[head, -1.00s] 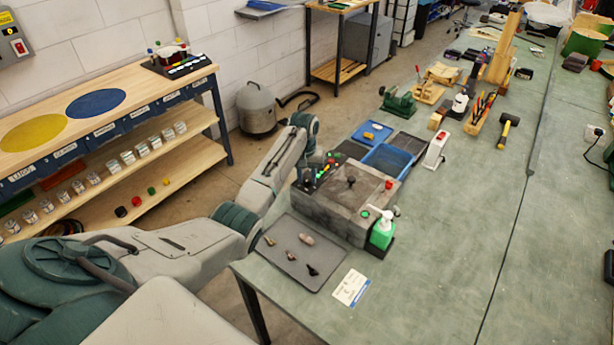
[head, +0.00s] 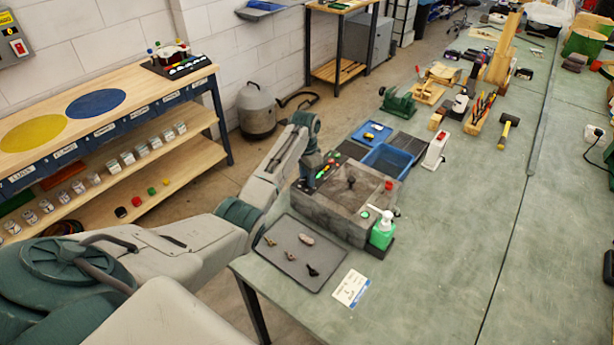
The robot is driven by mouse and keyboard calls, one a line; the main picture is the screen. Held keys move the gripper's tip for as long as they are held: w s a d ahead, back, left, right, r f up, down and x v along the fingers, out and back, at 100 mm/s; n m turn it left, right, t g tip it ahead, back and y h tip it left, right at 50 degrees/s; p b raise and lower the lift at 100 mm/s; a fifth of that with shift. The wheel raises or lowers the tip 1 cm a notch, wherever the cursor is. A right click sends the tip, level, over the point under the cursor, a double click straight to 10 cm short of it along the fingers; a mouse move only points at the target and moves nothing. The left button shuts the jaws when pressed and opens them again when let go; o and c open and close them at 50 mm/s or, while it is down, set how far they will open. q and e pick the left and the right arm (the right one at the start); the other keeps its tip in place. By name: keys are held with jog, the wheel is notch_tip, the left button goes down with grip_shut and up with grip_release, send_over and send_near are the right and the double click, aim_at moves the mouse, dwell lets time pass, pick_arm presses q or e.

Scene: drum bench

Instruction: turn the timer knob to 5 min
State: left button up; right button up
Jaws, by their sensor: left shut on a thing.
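The grey machine box (head: 345,217) stands on the green bench, with a control strip of small coloured parts (head: 325,171) along its top left. My left gripper (head: 308,184) points down at the left end of that strip. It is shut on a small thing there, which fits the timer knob. The fingers and wrist hide the knob, so its pointer and dial marks cannot be read. A black knob or handle (head: 351,183) stands on the middle of the box top. My right gripper is not in view.
A grey mat (head: 283,270) with several small parts lies in front of the box.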

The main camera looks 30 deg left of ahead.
aim_at(306, 178)
pick_arm(q)
jog(key=shift+w+r+m, duration=0.1)
jog(key=shift+m, duration=0.3)
jog(key=o, duration=1)
jog(key=r+b, duration=0.1)
jog(key=r, duration=0.2)
jog(key=r+b, duration=0.1)
jog(key=r, duration=0.3)
jog(key=r+b, duration=0.1)
jog(key=r, duration=0.2)
jog(key=shift+a+r+b, duration=0.25)
jog(key=shift+r+b, duration=0.1)
jog(key=shift+r, duration=0.05)
jog(key=shift+f, duration=0.1)
